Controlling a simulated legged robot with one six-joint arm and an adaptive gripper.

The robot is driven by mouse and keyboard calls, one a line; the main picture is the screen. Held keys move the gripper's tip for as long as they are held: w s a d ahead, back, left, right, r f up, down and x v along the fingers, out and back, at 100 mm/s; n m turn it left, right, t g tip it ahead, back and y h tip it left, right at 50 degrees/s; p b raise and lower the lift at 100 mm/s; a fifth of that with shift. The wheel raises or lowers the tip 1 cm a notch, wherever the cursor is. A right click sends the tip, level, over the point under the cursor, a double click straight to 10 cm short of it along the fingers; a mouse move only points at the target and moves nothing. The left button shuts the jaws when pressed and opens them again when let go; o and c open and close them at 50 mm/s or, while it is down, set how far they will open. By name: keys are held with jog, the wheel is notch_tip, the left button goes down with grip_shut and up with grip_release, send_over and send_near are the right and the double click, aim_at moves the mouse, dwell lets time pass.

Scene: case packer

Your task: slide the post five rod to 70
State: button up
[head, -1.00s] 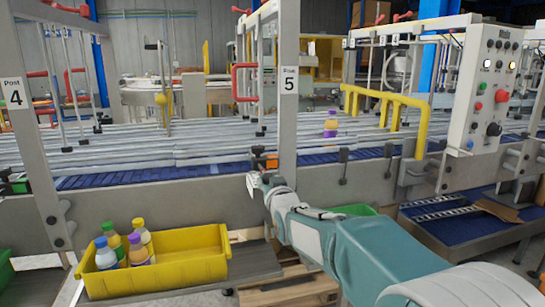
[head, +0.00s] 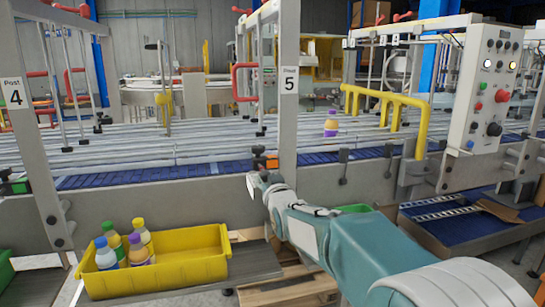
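The post five frame (head: 288,130) is a grey upright with a white "Post 5" label, standing at the conveyor's near edge. A small orange and black block (head: 264,162) sits just left of its foot, above the conveyor's side wall. The post five rod and any scale with a 70 mark cannot be made out. My gripper (head: 256,184) is just below the orange and black block, in front of the side wall. It is small and seen from behind, so its fingers and anything between them are hidden.
A yellow bin (head: 190,268) with several bottles stands at lower left. The Post 4 upright (head: 38,150) is further left. A control panel (head: 490,85) and yellow guard rail (head: 410,105) are at right. A purple and yellow bottle (head: 331,128) stands on the conveyor.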

dwell(0.6)
jog(key=v, duration=0.7)
dwell(0.5)
jog(key=s+d+f+m+g+h, duration=0.1)
jog(key=s+d+f+g, duration=0.3)
jog(key=s, duration=0.7)
jog(key=s+d+f+m+g+h, duration=0.1)
jog(key=s+d+f+g, duration=0.3)
jog(key=s, duration=0.8)
jog(key=s+d+f+m+g+h, duration=0.1)
jog(key=s+d+f+g+h, duration=0.2)
jog(key=s+d, duration=0.4)
jog(key=s+f, duration=0.1)
jog(key=s, duration=0.3)
jog(key=shift+s+d+f+g, duration=0.25)
jog(key=shift+s+d+g, duration=0.05)
jog(key=shift+s+g, duration=0.1)
